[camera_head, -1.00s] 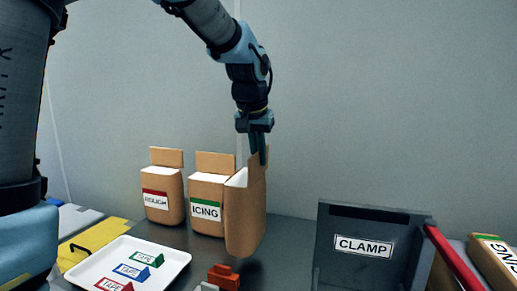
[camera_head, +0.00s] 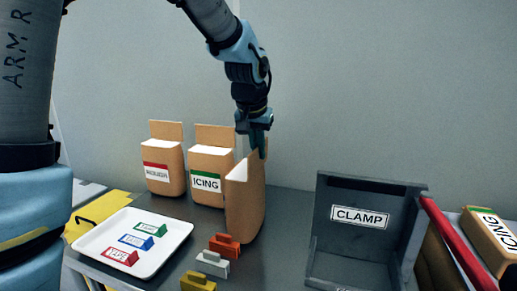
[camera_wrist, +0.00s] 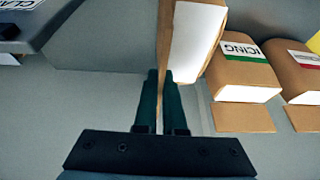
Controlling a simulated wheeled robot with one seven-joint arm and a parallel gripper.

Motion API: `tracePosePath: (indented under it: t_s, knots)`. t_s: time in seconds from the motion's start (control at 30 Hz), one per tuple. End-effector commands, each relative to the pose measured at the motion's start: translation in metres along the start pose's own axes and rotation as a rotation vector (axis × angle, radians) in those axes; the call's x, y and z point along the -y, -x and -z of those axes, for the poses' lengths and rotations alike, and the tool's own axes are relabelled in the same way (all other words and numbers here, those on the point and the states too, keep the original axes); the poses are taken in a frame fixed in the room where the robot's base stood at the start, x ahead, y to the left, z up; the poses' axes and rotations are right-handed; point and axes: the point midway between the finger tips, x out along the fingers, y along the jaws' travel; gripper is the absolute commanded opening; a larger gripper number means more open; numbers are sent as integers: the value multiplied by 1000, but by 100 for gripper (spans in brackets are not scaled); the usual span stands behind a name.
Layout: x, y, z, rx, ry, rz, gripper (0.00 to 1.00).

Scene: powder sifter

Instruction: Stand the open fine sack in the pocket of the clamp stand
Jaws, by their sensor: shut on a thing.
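The open fine sack (camera_head: 246,205) is a brown paper sack with white contents at its open top. It hangs upright and side-on left of the clamp stand, its label out of sight. My gripper (camera_head: 258,147) is shut on its raised back flap. The wrist view shows the flap (camera_wrist: 165,50) between my fingers (camera_wrist: 160,100) and the white top (camera_wrist: 197,40) beside it. I cannot tell whether its bottom touches the bench. The dark grey clamp stand (camera_head: 328,215), labelled CLAMP, has an empty-looking pocket and stands apart to the right.
Two open sacks stand behind, one red-labelled (camera_head: 163,170) and one green-labelled ICING (camera_head: 211,178). Orange, white and yellow clips (camera_head: 212,264) lie in front. A red bar (camera_head: 455,243) and another ICING sack (camera_head: 490,240) are right.

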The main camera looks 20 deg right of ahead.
Motion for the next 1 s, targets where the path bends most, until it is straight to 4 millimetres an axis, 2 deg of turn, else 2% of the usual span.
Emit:
tracePosePath:
  t_s: [0.03, 0.27, 0.63, 0.77, 1.0]
  knots:
    - [0, -1, 0, 0, 0, 0, 10]
    - [0, 0, 0, 1, 0, 0, 36]
    - [0, 6, 1, -1, 0, 0, 37]
    - [0, 26, 1, -4, 1, 0, 37]
    - [0, 77, 1, -4, 1, 0, 37]
